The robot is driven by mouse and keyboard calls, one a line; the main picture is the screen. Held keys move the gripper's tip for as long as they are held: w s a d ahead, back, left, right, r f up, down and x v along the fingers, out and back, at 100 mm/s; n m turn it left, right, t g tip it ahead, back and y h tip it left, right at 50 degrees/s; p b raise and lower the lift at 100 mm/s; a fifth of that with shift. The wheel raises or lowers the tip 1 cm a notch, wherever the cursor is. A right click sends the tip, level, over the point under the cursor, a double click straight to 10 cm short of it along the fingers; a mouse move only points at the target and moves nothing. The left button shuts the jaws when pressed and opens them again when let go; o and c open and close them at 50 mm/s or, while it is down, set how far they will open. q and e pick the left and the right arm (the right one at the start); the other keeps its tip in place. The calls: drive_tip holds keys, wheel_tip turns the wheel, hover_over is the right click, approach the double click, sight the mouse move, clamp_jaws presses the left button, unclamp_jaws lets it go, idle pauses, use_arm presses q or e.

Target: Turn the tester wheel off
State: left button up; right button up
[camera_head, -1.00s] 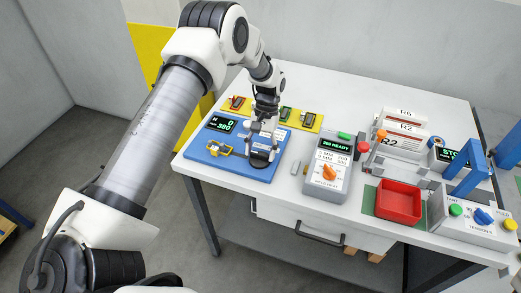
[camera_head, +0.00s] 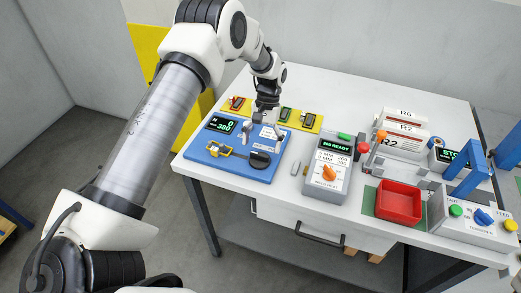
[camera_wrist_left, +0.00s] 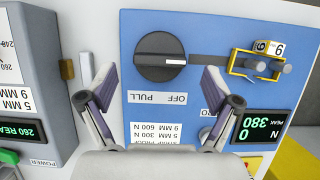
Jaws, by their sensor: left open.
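The tester wheel (camera_head: 260,159) is a round black knob with a raised grip, on the blue tester board (camera_head: 196,157). In the left wrist view the wheel (camera_wrist_left: 158,57) shows a white mark at the right of its grip. A white label with the words OFF and PULL (camera_wrist_left: 158,97) lies beside it. My left gripper (camera_head: 262,123) is above the board, apart from the wheel. Its open, empty fingers (camera_wrist_left: 159,82) spread either side of the wheel in the wrist view. The tester display (camera_head: 220,125) reads 0 N, peak 380. My right gripper is out of view.
A yellow clamp (camera_head: 217,149) sits on the board. A yellow strip with small fittings (camera_head: 300,122) lies behind it. A grey box with an orange knob (camera_head: 329,173) stands to the right, then a red tray (camera_head: 399,202). The table's back left is clear.

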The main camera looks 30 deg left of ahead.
use_arm(q)
drive_tip(key=d+v, duration=0.1)
drive_tip(key=v, duration=0.8)
drive_tip(key=shift+a+r, duration=0.25)
drive_tip(key=shift+a, duration=0.25)
